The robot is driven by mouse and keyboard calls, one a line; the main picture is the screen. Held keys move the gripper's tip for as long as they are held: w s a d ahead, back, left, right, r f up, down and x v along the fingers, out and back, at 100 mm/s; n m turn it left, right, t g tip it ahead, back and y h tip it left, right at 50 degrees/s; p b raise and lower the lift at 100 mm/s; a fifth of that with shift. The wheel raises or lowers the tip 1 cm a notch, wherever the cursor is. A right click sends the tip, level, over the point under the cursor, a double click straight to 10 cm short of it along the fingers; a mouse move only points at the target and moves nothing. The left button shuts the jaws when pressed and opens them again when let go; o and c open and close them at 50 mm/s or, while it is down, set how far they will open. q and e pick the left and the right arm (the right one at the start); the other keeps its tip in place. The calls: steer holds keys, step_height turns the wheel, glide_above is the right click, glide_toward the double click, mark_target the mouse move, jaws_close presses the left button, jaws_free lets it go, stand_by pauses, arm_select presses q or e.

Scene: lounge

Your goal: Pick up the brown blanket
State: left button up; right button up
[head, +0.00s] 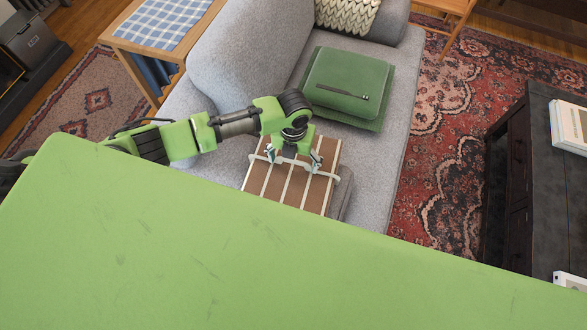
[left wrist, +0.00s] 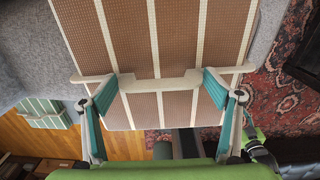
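The brown blanket (head: 266,184) has pale stripes and lies folded flat at the near end of the grey sofa seat. A pale bar or band crosses it. It fills the upper part of the left wrist view (left wrist: 180,40). My left gripper (head: 293,160) is right over it, pointing down, with fingers spread wide. In the left wrist view the teal finger pads (left wrist: 161,80) stand at either side of the band's middle section. I cannot tell whether they touch it.
The grey sofa (head: 245,50) holds a folded green item (head: 345,80) beyond the blanket. A wooden side table (head: 165,22) stands behind at left. A dark table (head: 548,190) stands at right, with red patterned rug (head: 448,120) between.

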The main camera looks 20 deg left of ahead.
arm_select(q)
steer(key=c, duration=1.6)
steer(key=shift+r, duration=0.1)
